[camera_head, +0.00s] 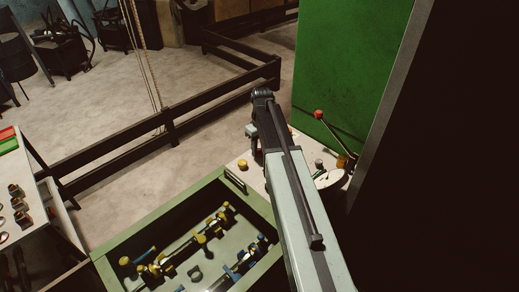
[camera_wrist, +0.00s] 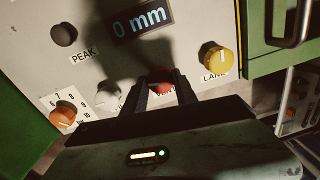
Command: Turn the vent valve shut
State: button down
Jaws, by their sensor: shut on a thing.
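A pale control panel (camera_wrist: 35,60) fills the upper part of the wrist view. My gripper (camera_wrist: 161,79) reaches down to it, with its two fingers on either side of a red knob (camera_wrist: 161,89), shut on it. The label by the red knob is mostly covered, so I cannot read whether it is the vent valve. In the head view my arm hides the red knob, and the gripper hangs near the panel (camera_head: 228,167).
Around the red knob are a yellow knob (camera_wrist: 218,61), a pale grey knob (camera_wrist: 109,97), an orange dial knob (camera_wrist: 64,118) and a black knob (camera_wrist: 64,33). The display (camera_wrist: 141,22) reads 0 mm. A green tray (camera_head: 107,273) of fittings and a red-tipped lever (camera_head: 319,115) stand nearby.

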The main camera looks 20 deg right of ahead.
aim_at(260, 150)
jog(key=shift+n, duration=1.5)
jog(key=c, duration=1)
grip_release()
jog(key=shift+o, duration=0.2)
jog(key=shift+r, duration=0.1)
notch_tip(260, 150, up, 8)
jog(key=p, duration=0.8)
jog(key=shift+w+d, duration=0.15)
jog(key=shift+f, duration=0.2)
